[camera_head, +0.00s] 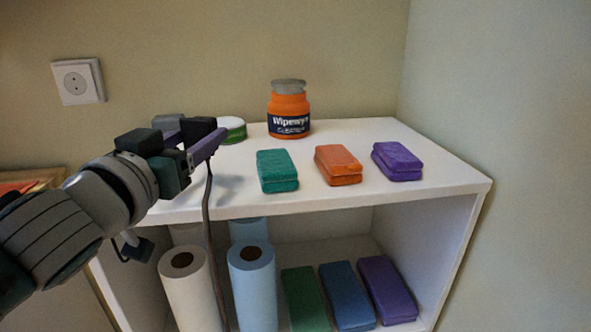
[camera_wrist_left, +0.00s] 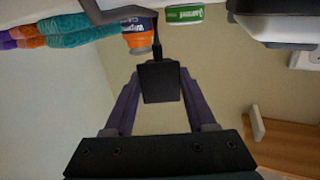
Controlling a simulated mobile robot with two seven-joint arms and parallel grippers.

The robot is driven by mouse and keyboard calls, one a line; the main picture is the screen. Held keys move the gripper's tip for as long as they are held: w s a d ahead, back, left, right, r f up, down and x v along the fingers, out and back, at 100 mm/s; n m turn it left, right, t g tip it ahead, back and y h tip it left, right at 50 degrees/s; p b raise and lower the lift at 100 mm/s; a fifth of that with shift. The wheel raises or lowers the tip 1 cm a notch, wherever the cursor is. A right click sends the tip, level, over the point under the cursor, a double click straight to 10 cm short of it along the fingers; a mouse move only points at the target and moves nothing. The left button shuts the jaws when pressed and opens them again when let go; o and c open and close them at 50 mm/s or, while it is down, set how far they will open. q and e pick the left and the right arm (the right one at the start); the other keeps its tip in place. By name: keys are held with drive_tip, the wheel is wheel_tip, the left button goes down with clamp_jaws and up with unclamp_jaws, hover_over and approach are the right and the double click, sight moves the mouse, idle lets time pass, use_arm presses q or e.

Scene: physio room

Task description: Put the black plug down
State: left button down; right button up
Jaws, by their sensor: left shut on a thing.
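The black plug (camera_wrist_left: 158,84) is a dark block between the purple fingers of my left gripper (camera_wrist_left: 160,76) in the left wrist view. My left gripper is shut on it. In the head view my left gripper (camera_head: 207,140) holds the plug (camera_head: 198,127) above the left part of the white shelf's top (camera_head: 235,195). A dark cable (camera_head: 207,210) hangs down from the gripper in front of the shelf's front edge. The fingers partly hide the plug. My right gripper is not in view.
An orange jar (camera_head: 289,112) and a green-and-white tin (camera_head: 232,129) stand at the back. Green (camera_head: 277,171), orange (camera_head: 338,165) and purple (camera_head: 397,161) packs lie on the top. Paper rolls (camera_head: 252,285) stand below. A wall socket (camera_head: 78,82) is at upper left.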

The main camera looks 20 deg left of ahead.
sight(205, 190)
use_arm(q)
wheel_tip(205, 190, down, 4)
drive_tip(key=b, duration=0.2)
drive_tip(key=shift+f+b, duration=0.2)
drive_tip(key=shift+b, duration=0.1)
drive_tip(key=shift+r, duration=0.15)
drive_tip(key=shift+f+b, duration=0.35)
drive_tip(key=shift+f, duration=0.25)
drive_tip(key=shift+c, duration=1.1)
unclamp_jaws()
